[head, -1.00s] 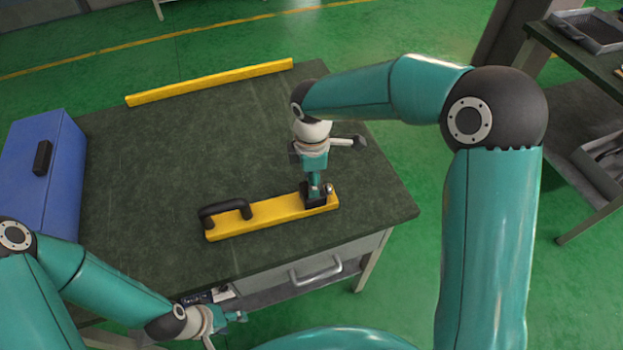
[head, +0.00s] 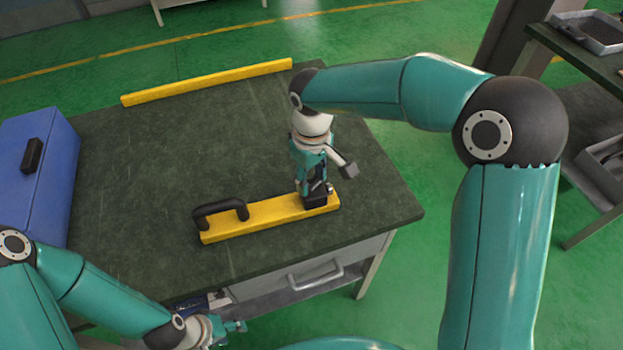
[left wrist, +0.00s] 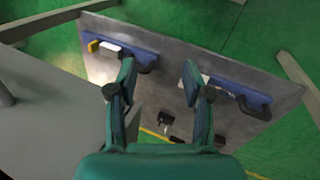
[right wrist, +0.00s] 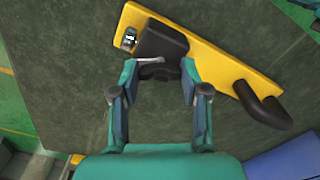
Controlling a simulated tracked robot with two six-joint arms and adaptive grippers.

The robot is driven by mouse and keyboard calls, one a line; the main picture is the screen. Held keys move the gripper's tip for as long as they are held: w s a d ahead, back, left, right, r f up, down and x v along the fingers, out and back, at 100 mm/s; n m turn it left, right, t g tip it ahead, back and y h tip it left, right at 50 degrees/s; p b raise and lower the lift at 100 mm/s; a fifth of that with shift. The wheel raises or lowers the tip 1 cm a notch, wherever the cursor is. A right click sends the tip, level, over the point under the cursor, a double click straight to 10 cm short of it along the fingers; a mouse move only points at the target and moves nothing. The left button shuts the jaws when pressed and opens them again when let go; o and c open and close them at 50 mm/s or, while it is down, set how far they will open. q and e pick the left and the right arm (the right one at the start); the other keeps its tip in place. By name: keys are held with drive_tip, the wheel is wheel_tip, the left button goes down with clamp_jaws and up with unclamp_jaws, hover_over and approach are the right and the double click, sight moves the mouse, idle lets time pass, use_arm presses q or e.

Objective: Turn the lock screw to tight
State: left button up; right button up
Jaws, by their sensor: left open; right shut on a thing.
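A yellow bar (head: 270,215) with a black arched handle (head: 220,210) lies near the front edge of the dark workbench. A black block (head: 314,203) is at its right end; it also shows in the right wrist view (right wrist: 162,42). My right gripper (head: 312,189) points down at this block. In the right wrist view its fingers (right wrist: 160,72) stand apart around a dark part, which I take for the lock screw (right wrist: 164,71); the part's outline is mostly hidden. A small metallic piece (right wrist: 130,39) sits beside the block. My left gripper (head: 238,327) is open and empty below the bench's front edge.
A blue cabinet (head: 38,180) stands at the bench's left. A yellow strip (head: 210,82) runs along the back edge. The bench's middle is clear.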

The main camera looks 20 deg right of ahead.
sight(312, 180)
drive_tip(key=m+b, duration=0.1)
drive_tip(key=m, duration=0.4)
drive_tip(key=shift+m, duration=0.3)
idle(0.4)
drive_tip(key=o, duration=1.1)
drive_tip(key=shift+o, duration=0.2)
drive_tip(key=shift+r, duration=0.1)
wheel_tip(312, 180, up, 12)
